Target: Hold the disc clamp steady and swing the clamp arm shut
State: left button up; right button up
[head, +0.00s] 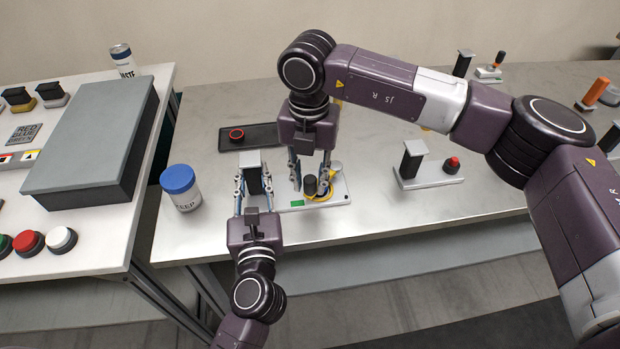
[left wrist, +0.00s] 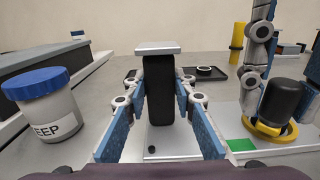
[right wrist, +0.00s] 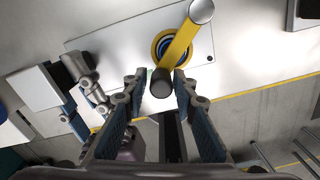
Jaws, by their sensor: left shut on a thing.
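The disc clamp has a pale base plate (head: 338,187) with a black post (left wrist: 158,92) under a silver cap at its left end. My left gripper (head: 253,176) is shut on this post, with one blue finger pad on each side. The yellow clamp arm (right wrist: 182,42) runs from a silver round cap to a black knob (right wrist: 161,82) and crosses over a blue and black disc (right wrist: 160,45) in a yellow ring. My right gripper (head: 310,187) is pointed down with its fingers apart on either side of the knob; firm contact is not visible.
A blue-lidded jar (head: 181,187) stands left of the clamp. A dark tray (head: 262,136) with a red-ringed piece lies behind it. Another fixture with a black post and red button (head: 452,165) stands to the right. The table's front edge is close to the clamp.

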jog(key=shift+o, duration=1)
notch_tip(320, 180, up, 12)
pick_arm(q)
jog(key=o, duration=1.1)
jog(key=shift+o, duration=0.2)
